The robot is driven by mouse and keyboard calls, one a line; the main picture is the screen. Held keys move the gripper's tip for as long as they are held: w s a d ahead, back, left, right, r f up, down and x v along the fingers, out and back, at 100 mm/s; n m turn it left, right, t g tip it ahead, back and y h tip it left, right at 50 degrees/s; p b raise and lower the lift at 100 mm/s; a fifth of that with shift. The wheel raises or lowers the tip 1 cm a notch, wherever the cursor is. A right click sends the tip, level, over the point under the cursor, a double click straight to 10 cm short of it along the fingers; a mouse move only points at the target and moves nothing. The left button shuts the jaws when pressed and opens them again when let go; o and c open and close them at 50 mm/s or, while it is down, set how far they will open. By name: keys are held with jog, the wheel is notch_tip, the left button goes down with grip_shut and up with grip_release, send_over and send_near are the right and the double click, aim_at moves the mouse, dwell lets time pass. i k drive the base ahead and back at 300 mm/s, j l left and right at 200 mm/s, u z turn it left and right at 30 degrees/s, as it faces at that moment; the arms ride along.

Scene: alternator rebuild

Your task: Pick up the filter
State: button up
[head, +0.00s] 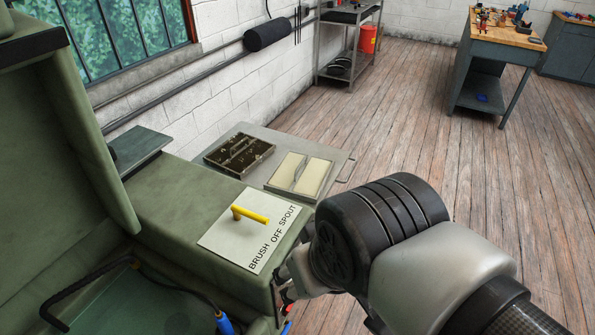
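Two flat rectangular pieces lie side by side on a grey shelf (270,145) beside the green cabinet. The right one is a cream panel (313,177) in a pale frame, with a curved strip down its middle; it looks like a filter. The left one is a dark brown, grimy framed piece (239,154) divided into sections; I cannot tell whether it is also a filter. My arm's dark wrist joint is in the lower right, in front of the shelf.
The green cabinet (185,190) has a raised lid at left. A white plate (240,238) reading "BRUSH OFF SPOUT" lies on it with a yellow handle (249,215). A brick wall (235,95) stands behind. A workbench (500,50) is far off; the wooden floor between is clear.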

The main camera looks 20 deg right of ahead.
aim_at(238, 155)
jog(key=i+l+u, duration=0.1)
jog(key=u, duration=0.3)
jog(key=i+l+u, duration=0.1)
jog(key=l+u, duration=0.2)
jog(key=u, duration=0.15)
jog(key=i+l+u, duration=0.15)
jog(key=l, duration=0.65)
jog(key=i+l+u, duration=0.15)
jog(key=l, duration=0.65)
jog(key=l+u, duration=0.1)
jog(key=l, duration=0.75)
